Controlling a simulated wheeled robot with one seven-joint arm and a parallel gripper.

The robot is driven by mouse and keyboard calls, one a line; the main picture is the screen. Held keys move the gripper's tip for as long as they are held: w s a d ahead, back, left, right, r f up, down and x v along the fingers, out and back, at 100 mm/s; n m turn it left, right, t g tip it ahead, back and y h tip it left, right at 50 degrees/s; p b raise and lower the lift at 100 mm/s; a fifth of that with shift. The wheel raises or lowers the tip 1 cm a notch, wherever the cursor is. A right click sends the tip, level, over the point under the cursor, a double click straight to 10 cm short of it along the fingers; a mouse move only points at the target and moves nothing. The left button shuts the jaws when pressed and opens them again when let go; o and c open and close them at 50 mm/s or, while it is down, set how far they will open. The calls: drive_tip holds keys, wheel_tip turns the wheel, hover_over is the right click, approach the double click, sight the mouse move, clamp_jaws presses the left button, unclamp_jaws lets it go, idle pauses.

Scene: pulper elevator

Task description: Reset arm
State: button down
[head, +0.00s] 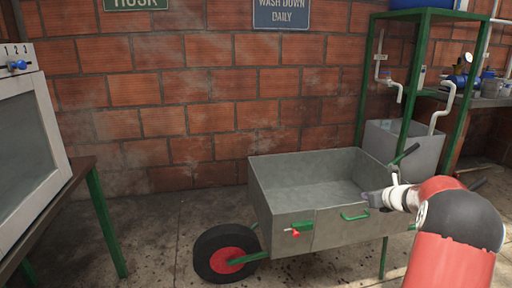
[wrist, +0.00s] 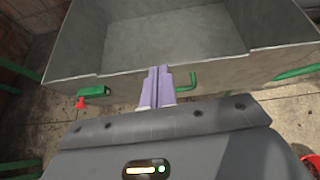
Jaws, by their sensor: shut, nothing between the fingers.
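My gripper (wrist: 158,72) is shut and empty, its two pale fingers side by side in the wrist view. In the head view my gripper (head: 368,199) is at the right, at the front side of a grey metal wheelbarrow bin (head: 338,224). In the wrist view the bin's near rim (wrist: 225,78) runs just by the fingertips; I cannot tell whether they touch it. A green handle (head: 354,215) on the bin's front is close to the fingers, and it also shows in the wrist view (wrist: 187,82). The bin looks empty.
A red-tipped green latch (head: 297,229) sits on the bin's front left. The black wheel (head: 226,253) is below it. A green frame (head: 420,80) with a grey tank (head: 405,145) stands behind right. A table with a white-framed box (head: 28,150) is at left. Floor between is clear.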

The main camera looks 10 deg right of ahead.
drive_tip(key=s+a+r+n+g+y, duration=0.1)
drive_tip(key=s+a+r+n, duration=0.15)
drive_tip(key=a+n, duration=0.4)
drive_tip(key=s+a+r+n+g+y, duration=0.1)
drive_tip(key=s+a+r+n, duration=0.2)
drive_tip(key=a, duration=0.6)
drive_tip(key=s+a+r+n+g, duration=0.3)
drive_tip(key=s+a+r+n, duration=0.1)
drive_tip(key=s+a+n, duration=0.65)
drive_tip(key=s+a+f+n+h, duration=0.1)
drive_tip(key=s+a+f+n, duration=0.1)
drive_tip(key=s+n, duration=0.5)
drive_tip(key=s+a+f+n+g+h, duration=0.1)
drive_tip(key=s+a+n, duration=0.3)
drive_tip(key=s, duration=1.2)
drive_tip(key=n+h, duration=0.1)
drive_tip(key=n, duration=0.2)
drive_tip(key=shift+s+f+g, duration=0.25)
drive_tip(key=shift+f+g, duration=0.05)
drive_tip(key=shift+f, duration=0.1)
